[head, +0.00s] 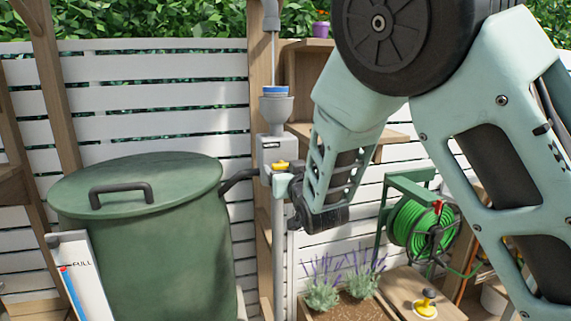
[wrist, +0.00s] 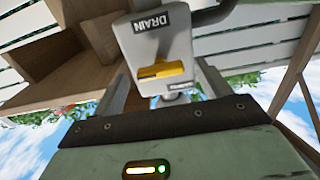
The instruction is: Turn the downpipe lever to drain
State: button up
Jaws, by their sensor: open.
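The grey diverter box (head: 272,151) sits on the downpipe (head: 278,240), below a funnel with a blue ring. Its yellow lever (head: 289,166) shows on the lower front. In the wrist view the box (wrist: 158,45) carries a DRAIN label (wrist: 147,30), and the yellow lever (wrist: 160,70) lies roughly crosswise below it. Which setting it points to I cannot tell. My gripper (head: 284,184) is right at the box. In the wrist view my gripper (wrist: 162,82) is open, with one finger on each side of the lever; I see no clear contact.
A lidded green barrel (head: 140,250) stands left of the downpipe, joined by a dark hose (head: 236,177). A FULL gauge (head: 78,275) leans in front of it. A wooden shelf (head: 305,95), lavender planter (head: 345,305) and green hose reel (head: 420,225) stand to the right.

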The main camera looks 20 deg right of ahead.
jog(key=shift+w, duration=0.65)
jog(key=c, duration=1)
